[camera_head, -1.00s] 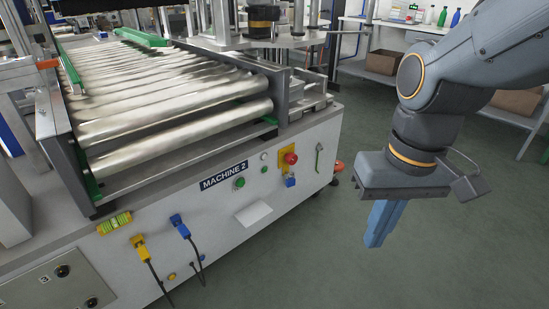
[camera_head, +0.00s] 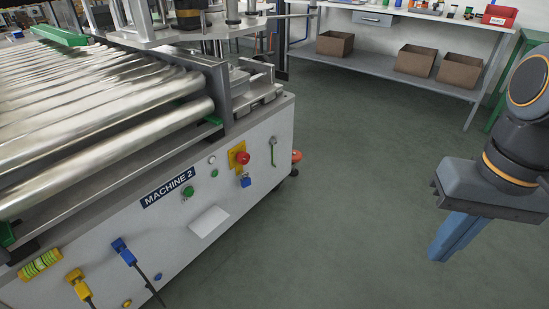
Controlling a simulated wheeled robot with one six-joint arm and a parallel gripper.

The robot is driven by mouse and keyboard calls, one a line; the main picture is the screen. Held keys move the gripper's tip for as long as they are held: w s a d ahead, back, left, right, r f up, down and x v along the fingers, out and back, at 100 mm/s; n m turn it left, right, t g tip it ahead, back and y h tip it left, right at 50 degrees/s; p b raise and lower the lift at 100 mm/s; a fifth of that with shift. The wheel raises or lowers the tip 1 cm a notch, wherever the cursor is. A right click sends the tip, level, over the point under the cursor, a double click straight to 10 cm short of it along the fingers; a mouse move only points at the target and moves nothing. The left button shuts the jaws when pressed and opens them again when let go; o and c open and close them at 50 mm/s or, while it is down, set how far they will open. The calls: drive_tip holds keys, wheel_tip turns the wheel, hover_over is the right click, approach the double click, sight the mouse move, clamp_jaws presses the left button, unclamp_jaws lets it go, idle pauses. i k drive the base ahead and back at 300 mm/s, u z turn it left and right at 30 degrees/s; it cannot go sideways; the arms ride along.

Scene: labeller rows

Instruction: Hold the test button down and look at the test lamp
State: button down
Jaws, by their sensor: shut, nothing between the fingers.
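The white front panel of the machine (camera_head: 222,196) carries small round controls beside the "MACHINE 2" label (camera_head: 167,187). There is a green button (camera_head: 188,193), a smaller green round piece (camera_head: 214,173) and a pale round piece (camera_head: 212,160) above it. I cannot read which is the test button or which is the test lamp, nor tell if any is lit. My gripper (camera_head: 438,252) is at the right, pointing down with its blue fingers shut and empty. It is well apart from the panel, over open floor.
A red emergency knob (camera_head: 243,158) on a yellow plate, a blue piece (camera_head: 246,181) and a green handle (camera_head: 273,152) stick out at the panel's right. Blue (camera_head: 122,251) and yellow (camera_head: 77,282) plugs with cables hang lower left. Green floor (camera_head: 345,180) is clear between panel and gripper.

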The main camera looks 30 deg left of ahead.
sight(189, 192)
drive_tip(key=z, duration=1.5)
drive_tip(key=k, duration=1.5)
drive_tip(key=u, duration=1.8)
